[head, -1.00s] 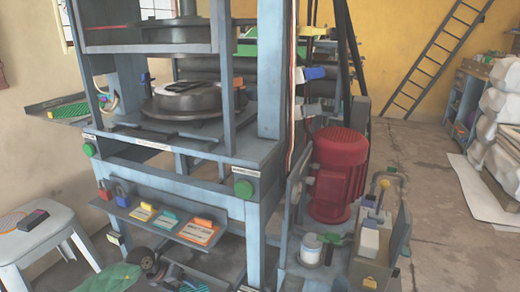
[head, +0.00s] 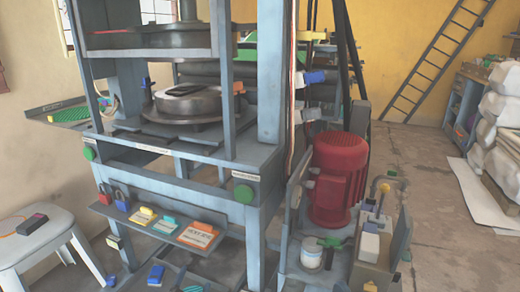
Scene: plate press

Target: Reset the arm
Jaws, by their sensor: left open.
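The arm that earlier showed at the lower left is almost wholly out of view. Only a small blue part at the bottom left edge (head: 110,282) may belong to my left gripper, which holds nothing that I can see. It is apart from the blue-grey press frame (head: 266,165). My right gripper is not in view. The press holds a round dark metal plate mould (head: 188,101) on its bed. Tags and padlocks lie on the front ledge (head: 160,222).
A white stool (head: 58,243) with a dark device (head: 32,223) stands at the left. A red motor (head: 339,180) and a grey box unit (head: 375,258) stand right of the press. White sacks (head: 495,120) are stacked far right. Open floor (head: 440,220) lies between.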

